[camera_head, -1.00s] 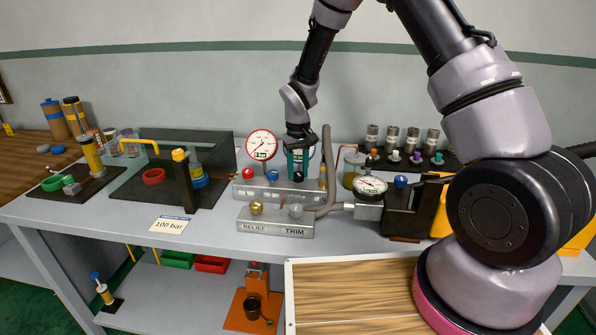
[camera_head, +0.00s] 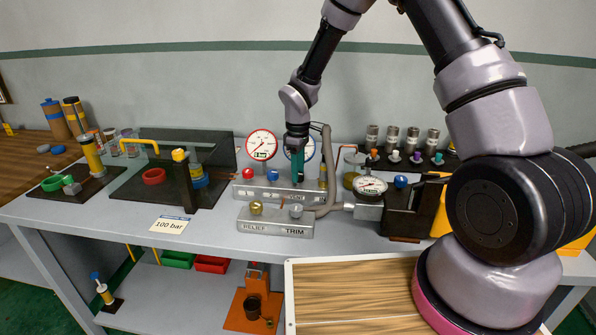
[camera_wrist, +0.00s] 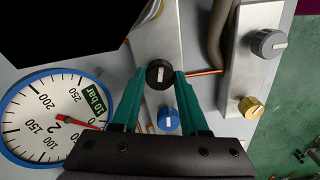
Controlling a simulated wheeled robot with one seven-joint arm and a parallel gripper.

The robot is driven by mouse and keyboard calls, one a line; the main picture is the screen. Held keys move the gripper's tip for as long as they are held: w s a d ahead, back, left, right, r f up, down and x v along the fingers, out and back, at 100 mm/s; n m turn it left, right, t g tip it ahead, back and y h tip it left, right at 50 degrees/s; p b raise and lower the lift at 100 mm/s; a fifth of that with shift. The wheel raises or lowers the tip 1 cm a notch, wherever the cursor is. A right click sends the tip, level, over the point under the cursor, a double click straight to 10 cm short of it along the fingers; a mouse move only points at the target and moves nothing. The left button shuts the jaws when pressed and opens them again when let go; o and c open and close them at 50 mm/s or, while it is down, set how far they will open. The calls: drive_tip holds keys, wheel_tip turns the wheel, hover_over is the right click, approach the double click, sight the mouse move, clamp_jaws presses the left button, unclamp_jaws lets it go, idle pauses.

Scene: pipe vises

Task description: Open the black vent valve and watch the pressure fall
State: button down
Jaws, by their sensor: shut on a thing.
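The black vent valve (camera_wrist: 159,74) is a round knob with a pale bar mark, on a metal manifold block (camera_wrist: 150,35). My gripper (camera_wrist: 160,76) has its teal fingers shut on the knob, one on each side. In the head view my gripper (camera_head: 297,180) points down at the manifold (camera_head: 262,194) and hides the knob. A blue-rimmed gauge (camera_wrist: 50,115) with a "10 bar" label and a "2" on its dial shows in the wrist view. Its red needle points right. In the head view this gauge is partly hidden behind my gripper.
A blue knob (camera_wrist: 168,120) sits close beside the vent valve. A red-rimmed gauge (camera_head: 261,145) and a red knob (camera_head: 247,173) stand to the left. The RELIEF/TRIM block (camera_head: 275,228) is in front, with a grey hose (camera_head: 328,165) rising to its right.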

drive_tip(key=shift+n, duration=0.3)
idle(0.4)
drive_tip(key=shift+c, duration=2.1)
unclamp_jaws()
drive_tip(key=shift+r, duration=0.1)
wheel_tip(320, 180, up, 11)
drive_tip(key=shift+f, duration=0.2)
